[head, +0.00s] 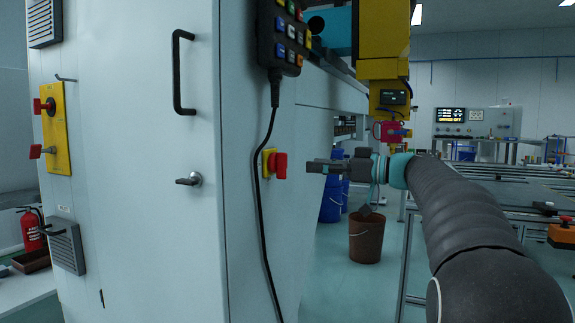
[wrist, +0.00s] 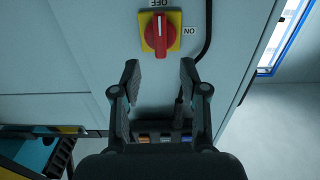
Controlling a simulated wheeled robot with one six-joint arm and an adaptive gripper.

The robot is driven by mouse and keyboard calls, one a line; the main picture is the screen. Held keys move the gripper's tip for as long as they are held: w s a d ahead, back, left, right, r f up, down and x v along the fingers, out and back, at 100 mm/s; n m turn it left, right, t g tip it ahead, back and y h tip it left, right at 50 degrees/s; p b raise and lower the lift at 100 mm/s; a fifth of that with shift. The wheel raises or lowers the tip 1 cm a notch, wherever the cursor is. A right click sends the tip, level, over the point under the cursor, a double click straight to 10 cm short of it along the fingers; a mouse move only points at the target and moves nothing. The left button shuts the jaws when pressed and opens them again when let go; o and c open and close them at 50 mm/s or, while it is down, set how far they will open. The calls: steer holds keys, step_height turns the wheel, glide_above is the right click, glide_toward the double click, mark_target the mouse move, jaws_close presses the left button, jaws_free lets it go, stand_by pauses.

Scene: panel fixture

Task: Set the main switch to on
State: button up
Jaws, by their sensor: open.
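The main switch is a red rotary knob (head: 279,164) on a yellow plate (head: 267,161), on the cabinet's side face. In the wrist view the red knob (wrist: 160,33) stands upright in the picture, its white mark toward the OFF label (wrist: 160,3). The ON label (wrist: 189,30) is at the plate's right side. My gripper (head: 313,167) points at the knob from the right with a gap between. In the wrist view my gripper (wrist: 160,75) is open, its two fingers apart and empty, with the knob just beyond them, roughly centred.
A black pendant (head: 284,38) hangs above the switch, and its cable (head: 262,205) runs down just left of the plate. A door handle (head: 189,179) sticks out on the front face. A brown bucket (head: 365,240) stands on the floor below my arm.

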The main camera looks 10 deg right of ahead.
mark_target(287, 164)
steer(key=x, duration=0.8)
steer(key=shift+w+a, duration=0.1)
steer(key=shift+a, duration=0.05)
steer(key=shift+c, duration=0.3)
jaws_close()
